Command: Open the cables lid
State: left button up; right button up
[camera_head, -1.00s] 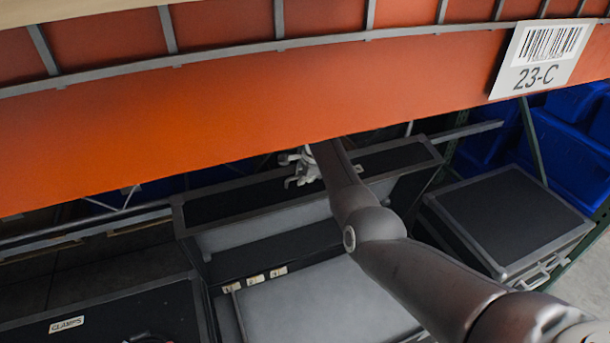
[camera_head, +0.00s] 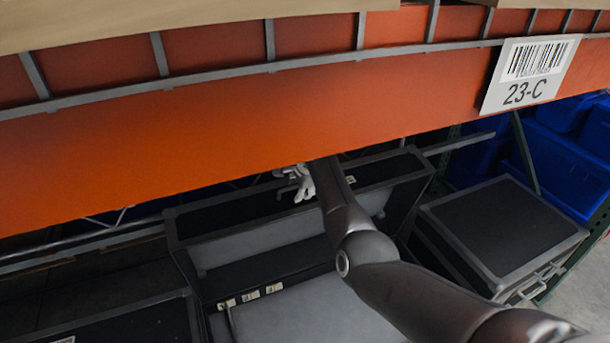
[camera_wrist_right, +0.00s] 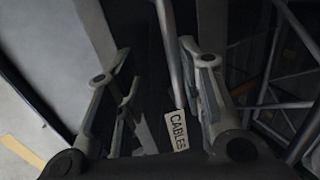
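The cables lid (camera_head: 262,236) stands raised and tilted up at the back of the middle tote (camera_head: 310,318), whose grey inside shows below it. My right gripper (camera_head: 298,184) is at the lid's upper part, near its top edge. In the right wrist view, the "CABLES" label (camera_wrist_right: 177,130) shows between the spread fingers of my right gripper (camera_wrist_right: 158,105). The fingers look apart, with nothing clearly clamped between them. Whether they touch the lid cannot be told. My left gripper is not in view.
An orange shelf beam (camera_head: 250,135) with a "23-C" tag (camera_head: 527,75) crosses above the totes, close over my right gripper. A closed tote (camera_head: 505,230) stands at right, another dark lid (camera_head: 120,328) at lower left. Blue bins (camera_head: 565,160) are at back right.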

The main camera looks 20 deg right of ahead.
jog(key=v, duration=1)
jog(key=shift+s, duration=0.1)
jog(key=s+f+n+g+b, duration=0.1)
jog(key=s+f+n, duration=0.1)
jog(key=f, duration=0.8)
jog(key=s+f+n, duration=0.2)
jog(key=s+f, duration=0.1)
jog(key=f, duration=0.7)
jog(key=s+a+f+n+g+h+b, duration=0.1)
jog(key=s+f+n, duration=0.2)
jog(key=s+f, duration=0.6)
jog(key=s+f+n, duration=0.3)
jog(key=s+f, duration=0.3)
jog(key=f, duration=0.7)
jog(key=s+f+n, duration=0.3)
jog(key=s+f, duration=0.3)
jog(key=s, duration=0.8)
jog(key=s+a+f+n+g+b, duration=0.1)
jog(key=s+f+n, duration=0.2)
jog(key=s+f, duration=0.4)
jog(key=s+f+n+g, duration=0.1)
jog(key=s+f+n, duration=0.3)
jog(key=s, duration=1.8)
notch_tip(320, 180, down, 3)
jog(key=shift+a+r+y+b, duration=0.15)
jog(key=shift+a+y+b, duration=0.15)
jog(key=shift+y+b, duration=0.1)
